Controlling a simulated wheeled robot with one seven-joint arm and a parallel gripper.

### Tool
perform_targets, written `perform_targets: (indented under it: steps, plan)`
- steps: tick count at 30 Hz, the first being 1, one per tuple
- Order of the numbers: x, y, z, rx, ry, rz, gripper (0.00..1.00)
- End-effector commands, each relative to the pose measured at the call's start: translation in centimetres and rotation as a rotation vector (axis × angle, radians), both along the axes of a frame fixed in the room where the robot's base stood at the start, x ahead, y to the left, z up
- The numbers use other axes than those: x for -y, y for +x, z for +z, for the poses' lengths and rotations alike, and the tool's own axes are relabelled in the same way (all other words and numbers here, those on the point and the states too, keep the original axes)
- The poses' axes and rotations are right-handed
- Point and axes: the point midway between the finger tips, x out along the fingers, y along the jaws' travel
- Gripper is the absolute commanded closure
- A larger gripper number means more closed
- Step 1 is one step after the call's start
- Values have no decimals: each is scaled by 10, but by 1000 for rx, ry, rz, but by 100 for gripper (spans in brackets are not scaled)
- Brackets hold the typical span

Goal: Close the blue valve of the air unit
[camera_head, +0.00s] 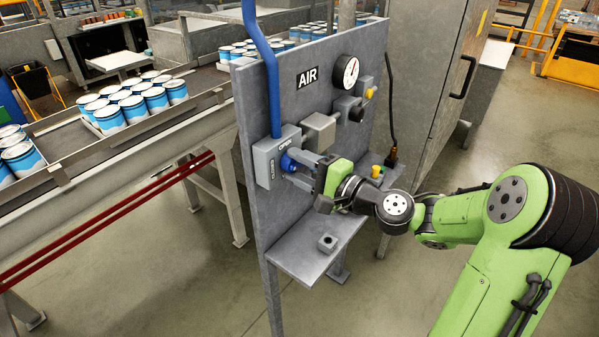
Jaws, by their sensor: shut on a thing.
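The air unit is a grey upright panel (262,110) with an AIR label and a round gauge (345,72). The blue valve (287,160) sits on a grey box (268,168) at the panel's left, marked OPEN at the top and CLOSED on the left side. My gripper (291,168) reaches it from the right, with its fingers shut on the blue valve. The fingers hide part of the valve, so I cannot tell its exact angle.
A blue pipe (268,75) runs down into the valve box. A small shelf (300,253) juts out below. Other fittings, including a yellow knob (370,93), are on the right. A conveyor with cans (136,108) stands left; a grey cabinet (425,80) stands behind.

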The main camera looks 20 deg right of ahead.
Motion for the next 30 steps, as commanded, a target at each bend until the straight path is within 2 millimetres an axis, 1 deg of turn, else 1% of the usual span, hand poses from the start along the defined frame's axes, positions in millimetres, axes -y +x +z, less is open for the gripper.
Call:
perform_targets:
  steps: [1, 10, 27, 28, 30]
  plan:
    - [-1, 0, -3, 15, -24, 1, 85]
    - [0, 0, -3, 82, -120, 1, 85]
    - [0, 0, -2, 98, -144, 2, 85]
    - [0, 0, -2, 98, -144, 2, 52]
    - [0, 0, -2, 98, -143, 2, 41]
